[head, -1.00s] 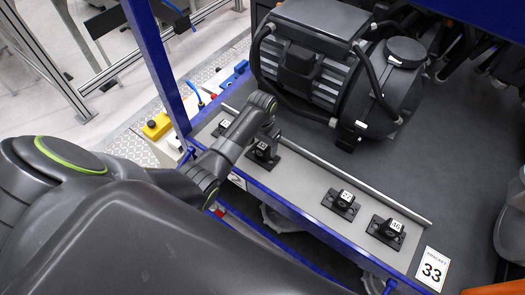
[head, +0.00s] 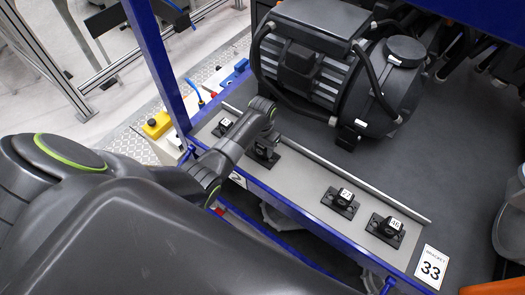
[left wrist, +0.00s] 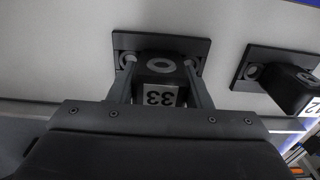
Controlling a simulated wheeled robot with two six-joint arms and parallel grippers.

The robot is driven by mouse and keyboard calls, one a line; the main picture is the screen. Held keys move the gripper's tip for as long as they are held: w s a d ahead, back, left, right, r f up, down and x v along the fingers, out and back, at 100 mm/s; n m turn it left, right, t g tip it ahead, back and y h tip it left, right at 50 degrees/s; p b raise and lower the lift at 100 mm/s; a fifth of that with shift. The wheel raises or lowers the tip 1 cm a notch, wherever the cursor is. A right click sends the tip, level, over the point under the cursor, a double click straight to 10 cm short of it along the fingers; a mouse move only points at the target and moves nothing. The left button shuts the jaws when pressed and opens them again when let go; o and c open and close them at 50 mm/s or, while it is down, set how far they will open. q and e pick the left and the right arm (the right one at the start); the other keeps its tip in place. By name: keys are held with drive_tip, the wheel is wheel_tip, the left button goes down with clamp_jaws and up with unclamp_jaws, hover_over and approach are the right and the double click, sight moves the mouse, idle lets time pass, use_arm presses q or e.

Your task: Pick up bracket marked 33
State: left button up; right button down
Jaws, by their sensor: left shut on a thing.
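The bracket marked 33 (left wrist: 160,68) is a black block on a flat base plate, with a white label reading 33 upside down in the left wrist view. My left gripper (left wrist: 160,88) is shut on its block, one finger on each side. In the head view my left gripper (head: 268,140) reaches down over this bracket (head: 263,161) and hides its label. The base plate appears to lie on the grey ledge (head: 300,176). My right gripper is not in view.
Similar labelled brackets stand along the ledge: one behind (head: 223,127), two to the right (head: 341,201) (head: 386,229). A long rod (head: 350,178) runs behind them. A card reading BRACKET 33 (head: 432,267) lies at the ledge's right end. A large motor (head: 325,70) stands behind.

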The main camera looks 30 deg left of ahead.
use_arm(q)
clamp_jaws()
drive_tip(key=shift+w+r, duration=0.1)
